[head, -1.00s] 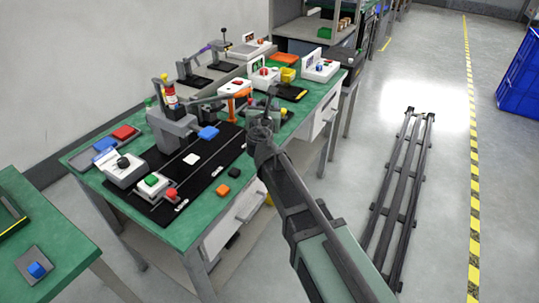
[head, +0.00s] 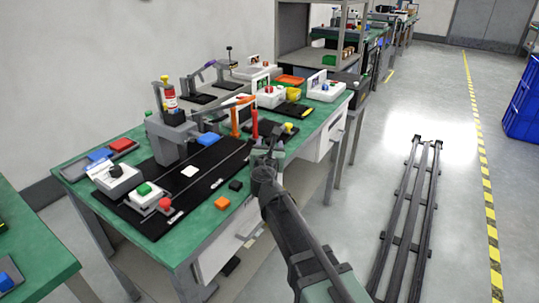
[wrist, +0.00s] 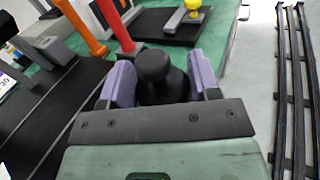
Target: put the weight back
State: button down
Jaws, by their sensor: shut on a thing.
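My gripper (head: 266,152) is over the right part of the green bench in the head view. In the wrist view its two purple finger pads (wrist: 120,83) are shut on a dark, knobbed weight (wrist: 155,72). The weight appears upright, with its round knob toward the camera. Its underside is hidden, so I cannot tell whether it touches anything. In the head view the weight is too small to make out against the dark gripper.
A red post (head: 255,124) and an orange frame (head: 236,122) stand close beyond my gripper. A black pad with a yellow-knobbed device (head: 289,128) lies to the right.

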jog(key=c, duration=0.8)
grip_release()
jog(key=shift+f, duration=0.1)
jog(key=o, duration=0.5)
jog(key=shift+c, duration=0.2)
